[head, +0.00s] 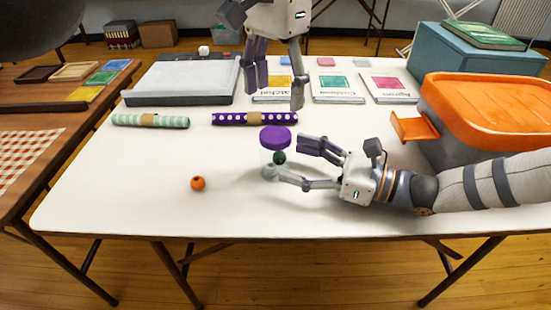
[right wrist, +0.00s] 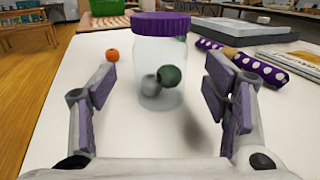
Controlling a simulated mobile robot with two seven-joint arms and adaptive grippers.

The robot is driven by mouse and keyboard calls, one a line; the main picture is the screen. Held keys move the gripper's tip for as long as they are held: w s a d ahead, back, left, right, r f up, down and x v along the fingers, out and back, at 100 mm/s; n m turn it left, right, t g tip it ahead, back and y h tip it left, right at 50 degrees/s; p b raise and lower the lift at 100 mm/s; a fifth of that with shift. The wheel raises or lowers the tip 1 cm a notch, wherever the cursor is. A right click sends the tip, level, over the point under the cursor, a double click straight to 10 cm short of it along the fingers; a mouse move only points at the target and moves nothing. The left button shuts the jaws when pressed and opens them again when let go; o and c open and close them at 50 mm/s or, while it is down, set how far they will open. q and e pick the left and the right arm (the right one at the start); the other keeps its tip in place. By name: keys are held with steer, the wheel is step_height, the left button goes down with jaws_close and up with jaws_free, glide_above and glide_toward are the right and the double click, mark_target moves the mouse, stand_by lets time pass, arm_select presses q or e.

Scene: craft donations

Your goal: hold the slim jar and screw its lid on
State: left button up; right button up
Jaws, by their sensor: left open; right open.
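The slim jar (right wrist: 160,62) is clear and stands upright on the white table, with a dark green ball and a grey ball inside. The purple lid (head: 275,138) sits on top of the jar; in the right wrist view the lid (right wrist: 161,24) looks level. I cannot tell how tightly it is on. My right gripper (head: 290,160) is open, low and sideways, with the jar at its fingertips; in the right wrist view the jar is ahead, between the fingers. My left gripper (head: 278,92) is open and empty, pointing down above and behind the lid.
An orange ball (head: 198,183) lies left of the jar. A purple dotted roll (head: 285,118) and a mint striped roll (head: 120,119) lie behind. An orange-lidded bin (head: 475,105) stands at the right; a grey board (head: 185,80) and booklets (head: 388,84) line the back.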

mark_target(289, 157)
steer(key=shift+x, duration=2.05)
jaws_close()
arm_select(q)
steer(key=n, duration=1.2)
steer(key=shift+n, duration=0.4)
steer(key=n, duration=0.9)
steer(key=shift+n, duration=0.4)
steer(key=shift+f, duration=0.1)
